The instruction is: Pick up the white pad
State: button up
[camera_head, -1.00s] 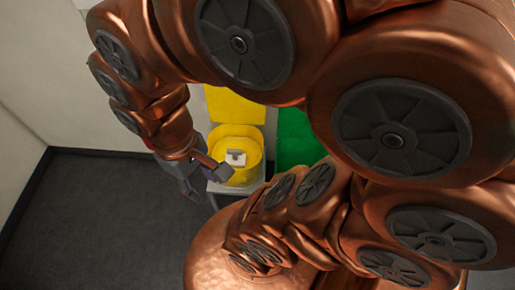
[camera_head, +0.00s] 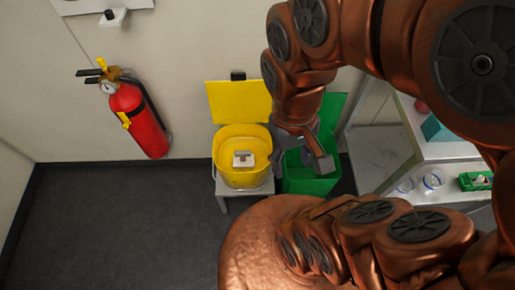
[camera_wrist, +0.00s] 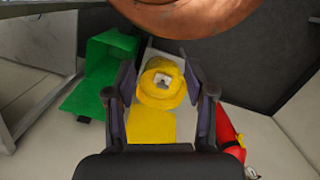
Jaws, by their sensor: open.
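The white pad (camera_head: 243,159) lies inside the round yellow bin (camera_head: 224,180), with a small greyish part on its top. The bin stands on a low light-coloured stand, with its yellow lid (camera_head: 238,101) raised behind it. My gripper (camera_head: 307,160) is open and empty, to the right of the yellow bin and over the green bin in the head view. In the wrist view, the pad (camera_wrist: 162,80) shows small and far off between the two open fingers (camera_wrist: 159,68). The fingers are apart from the pad.
A green bin (camera_head: 312,184) with an open lid stands right of the yellow one. A red fire extinguisher (camera_head: 138,120) is on the wall at left. A bench (camera_head: 385,165) with glassware and a green box (camera_head: 476,181) is at right. The dark floor at left is clear.

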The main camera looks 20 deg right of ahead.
aim_at(241, 159)
jog(key=u, duration=0.75)
jog(key=k, duration=1.1)
jog(key=u, duration=1.6)
jog(key=i, duration=0.8)
jog(key=z, duration=1.05)
jog(key=i, duration=0.7)
jog(key=z, duration=0.8)
